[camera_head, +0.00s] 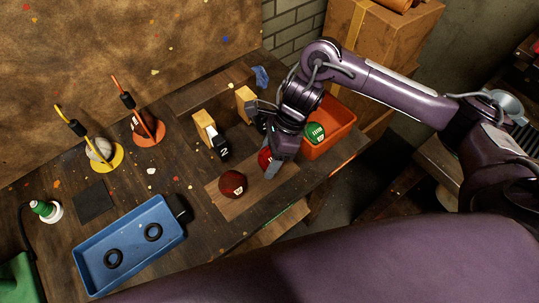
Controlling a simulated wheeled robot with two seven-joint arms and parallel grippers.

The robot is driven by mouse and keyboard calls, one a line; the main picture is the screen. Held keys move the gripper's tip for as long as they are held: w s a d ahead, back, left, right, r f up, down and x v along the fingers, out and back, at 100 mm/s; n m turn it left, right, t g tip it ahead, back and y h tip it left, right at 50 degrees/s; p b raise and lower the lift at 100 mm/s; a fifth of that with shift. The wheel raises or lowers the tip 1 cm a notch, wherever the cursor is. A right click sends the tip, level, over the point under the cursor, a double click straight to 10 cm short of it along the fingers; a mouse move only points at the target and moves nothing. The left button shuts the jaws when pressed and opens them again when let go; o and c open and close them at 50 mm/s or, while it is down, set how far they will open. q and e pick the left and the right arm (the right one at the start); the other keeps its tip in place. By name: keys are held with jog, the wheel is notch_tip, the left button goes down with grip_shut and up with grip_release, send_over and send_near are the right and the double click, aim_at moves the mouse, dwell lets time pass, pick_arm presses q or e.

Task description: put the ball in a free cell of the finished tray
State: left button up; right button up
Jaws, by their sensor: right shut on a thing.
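My right gripper (271,163) reaches down over the table from the right. It is shut on a red ball (265,157), which its fingers partly hide. A dark red ball (233,183) with a pale mark sits on a wooden board (245,208), to the left of the gripper. A blue tray (90,262) lies at the front left. It has two black ring-shaped cells, both empty, and a dark tag at its right end. My left gripper is not in view.
Two wooden blocks with dark fronts, one marked 2 (204,127), stand behind the board. A dark square mat (94,202) lies bare.

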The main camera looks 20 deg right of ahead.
jog(key=o, duration=1)
jog(key=shift+o, duration=0.2)
jog(key=v, duration=1.2)
jog(key=shift+f, duration=0.1)
